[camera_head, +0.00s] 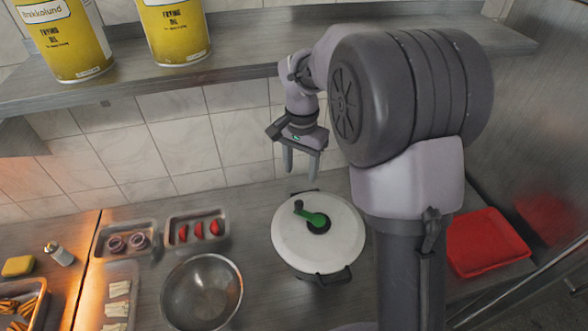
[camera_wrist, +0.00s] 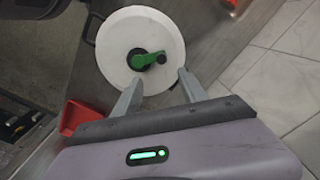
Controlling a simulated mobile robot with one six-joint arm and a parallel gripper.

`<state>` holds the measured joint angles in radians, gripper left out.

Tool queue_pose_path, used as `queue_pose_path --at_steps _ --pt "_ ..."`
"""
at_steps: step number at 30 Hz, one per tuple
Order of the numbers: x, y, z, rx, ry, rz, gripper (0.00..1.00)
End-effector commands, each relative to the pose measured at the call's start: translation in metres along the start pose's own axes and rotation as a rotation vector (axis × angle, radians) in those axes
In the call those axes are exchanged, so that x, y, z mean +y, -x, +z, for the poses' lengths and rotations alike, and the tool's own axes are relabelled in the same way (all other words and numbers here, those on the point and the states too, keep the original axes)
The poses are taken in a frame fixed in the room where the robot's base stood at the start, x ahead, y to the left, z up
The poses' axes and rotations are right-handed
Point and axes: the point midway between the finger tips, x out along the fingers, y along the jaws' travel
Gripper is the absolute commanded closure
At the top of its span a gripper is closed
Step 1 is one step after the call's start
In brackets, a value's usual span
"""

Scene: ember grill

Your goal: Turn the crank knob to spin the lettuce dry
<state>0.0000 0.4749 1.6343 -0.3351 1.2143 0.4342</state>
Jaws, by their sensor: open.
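The salad spinner (camera_head: 290,243) stands on the steel counter, with a round white lid and dark side handles. A green crank (camera_head: 312,217) with a dark knob (camera_head: 298,205) sits on the lid; the knob points to the back left in the head view. My gripper (camera_head: 301,176) is above and behind the spinner, pointing down, open and empty. In the wrist view my gripper's two fingers (camera_wrist: 158,88) reach toward the lid (camera_wrist: 115,55), with the green crank (camera_wrist: 143,61) showing beyond and between the tips. No finger visibly touches the crank. The lettuce is hidden under the lid.
A steel bowl (camera_head: 202,290) stands left of the spinner. Trays with tomato (camera_head: 197,217) and onion (camera_head: 126,227) lie behind it. A red tray (camera_head: 484,243) is at the right. A shelf (camera_head: 240,48) with yellow oil cans (camera_head: 175,30) hangs above.

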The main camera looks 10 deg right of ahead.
Motion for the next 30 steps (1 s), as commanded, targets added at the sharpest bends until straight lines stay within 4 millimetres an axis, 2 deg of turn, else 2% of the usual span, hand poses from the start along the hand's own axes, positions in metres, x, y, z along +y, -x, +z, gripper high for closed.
queue_pose_path --at_steps 1,9,15,20,27,28,30 --pt "0.0 -0.016 0.001 -0.003 0.0 0.002 0.5" --pt "0.001 -0.091 0.001 -0.004 0.0 0.002 0.5" --pt "0.0 -0.132 0.001 -0.001 0.0 0.0 0.5" --pt "0.0 -0.146 0.001 0.0 0.001 0.0 0.5" --pt "0.0 -0.147 0.0 0.0 0.001 -0.001 0.5" --pt "0.0 -0.147 0.0 0.0 0.001 -0.001 0.52" --pt "0.0 -0.147 0.0 0.0 0.001 -0.001 0.66"
